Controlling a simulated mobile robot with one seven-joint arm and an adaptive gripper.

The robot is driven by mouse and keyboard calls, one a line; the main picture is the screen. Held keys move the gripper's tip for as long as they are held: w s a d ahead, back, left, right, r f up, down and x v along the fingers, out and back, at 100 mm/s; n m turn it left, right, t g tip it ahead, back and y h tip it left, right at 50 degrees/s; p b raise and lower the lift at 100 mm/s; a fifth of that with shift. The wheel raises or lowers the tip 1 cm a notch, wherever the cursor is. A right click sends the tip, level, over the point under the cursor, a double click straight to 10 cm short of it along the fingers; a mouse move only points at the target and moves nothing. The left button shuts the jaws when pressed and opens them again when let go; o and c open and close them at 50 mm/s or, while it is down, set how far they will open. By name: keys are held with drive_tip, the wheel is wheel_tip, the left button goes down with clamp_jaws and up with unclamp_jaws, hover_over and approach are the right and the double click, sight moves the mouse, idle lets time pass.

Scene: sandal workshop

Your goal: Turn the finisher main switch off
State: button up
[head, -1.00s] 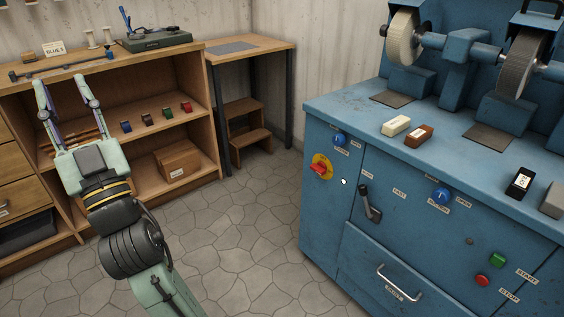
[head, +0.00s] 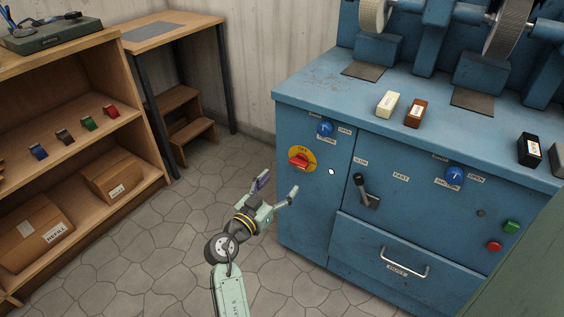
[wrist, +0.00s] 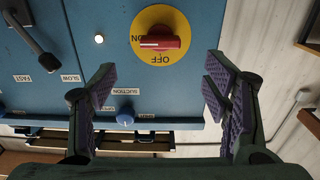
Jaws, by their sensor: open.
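The main switch is a red knob on a round yellow plate (head: 300,159), on the blue finisher's (head: 315,205) front panel, near its left edge. In the wrist view the red knob (wrist: 160,43) appears level, with one end by the ON mark; the OFF mark is a quarter turn away. The picture there is upside down. My gripper (head: 279,183) is open and empty, in front of the panel, lower left of the switch in the head view. In the wrist view the switch lies beyond the gap between my fingertips (wrist: 158,85), not touched by them.
A small white lamp (head: 331,171) and a black lever (head: 366,192) sit right of the switch. A blue suction knob (head: 325,128) is above it. A drawer handle (head: 404,265) juts out below. Shelves (head: 75,150) and a step stool (head: 190,130) stand left; the floor between is clear.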

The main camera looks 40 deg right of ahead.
sight(297, 165)
drive_tip(key=p+x, duration=0.2)
drive_tip(key=x, duration=0.7)
drive_tip(key=shift+w+d+r, duration=0.1)
drive_tip(key=shift+w+d, duration=0.05)
drive_tip(key=shift+d, duration=0.2)
drive_tip(key=shift+c, duration=0.6)
drive_tip(key=c, duration=1)
drive_tip(key=shift+c, duration=0.3)
